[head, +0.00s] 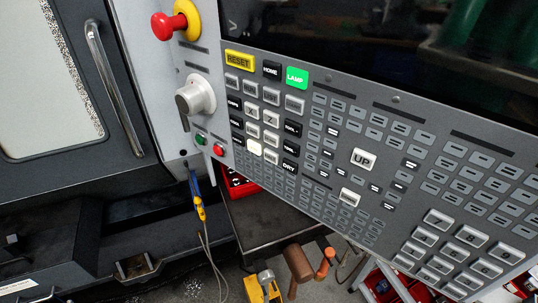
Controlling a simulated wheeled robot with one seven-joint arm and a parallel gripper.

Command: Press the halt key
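The control panel (330,200) of the machine fills the middle and right of the head view, tilted in the picture. I cannot read the word halt on any key. A small red round button (218,150) sits at the panel's lower left, beside a small green one (200,139). A large red mushroom button (164,26) on a yellow collar is at the upper left. A yellow RESET key (239,61), a black HOME key (271,70) and a bright green LAMP key (296,77) form the top row. My gripper is not in view.
A grey rotary knob (198,97) sticks out above the small round buttons. A dark screen (390,50) is above the keys. The machine door with its handle (110,85) is at left. Below are a blue-and-yellow tool (198,198) with a cable and a brown mallet (299,262).

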